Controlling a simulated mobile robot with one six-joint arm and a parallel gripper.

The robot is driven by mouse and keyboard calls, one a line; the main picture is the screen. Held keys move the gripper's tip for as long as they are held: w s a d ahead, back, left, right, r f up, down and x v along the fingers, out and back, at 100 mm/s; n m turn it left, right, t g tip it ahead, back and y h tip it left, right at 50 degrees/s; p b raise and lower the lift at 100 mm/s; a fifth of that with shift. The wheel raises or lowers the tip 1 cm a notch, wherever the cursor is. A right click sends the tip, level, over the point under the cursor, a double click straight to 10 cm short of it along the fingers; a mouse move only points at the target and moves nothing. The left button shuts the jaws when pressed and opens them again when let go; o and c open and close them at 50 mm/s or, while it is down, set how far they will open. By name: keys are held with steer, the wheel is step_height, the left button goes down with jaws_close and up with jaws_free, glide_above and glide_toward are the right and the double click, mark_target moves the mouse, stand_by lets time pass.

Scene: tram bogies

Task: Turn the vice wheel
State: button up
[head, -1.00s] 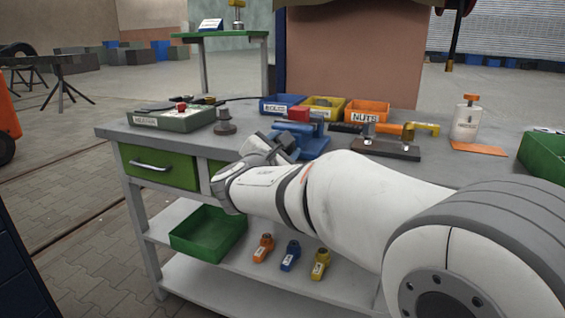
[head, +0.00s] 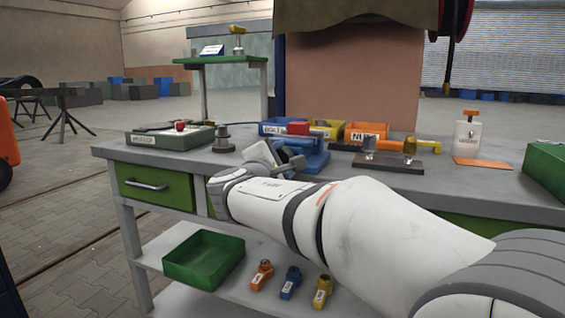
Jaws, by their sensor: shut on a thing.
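The blue vice (head: 308,160) stands on the front part of the grey workbench, with a red block (head: 298,128) at its top. My gripper (head: 272,156) is at the vice's left front side, tilted, and shut on the vice wheel. The wheel itself is hidden behind my gripper and wrist, so its angle cannot be seen. My white arm reaches in from the lower right and covers part of the bench's front edge.
On the grey bench (head: 470,184), a grey-green labelled tray (head: 172,140) and a dark stepped part (head: 223,140) stand left of the vice. Blue, yellow and orange bins (head: 366,130) stand behind. A fixture plate (head: 388,163) and white bottle (head: 467,138) are right. A green bin (head: 205,262) sits below.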

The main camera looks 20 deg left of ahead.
steer(key=o, duration=1)
steer(key=shift+f, duration=0.1)
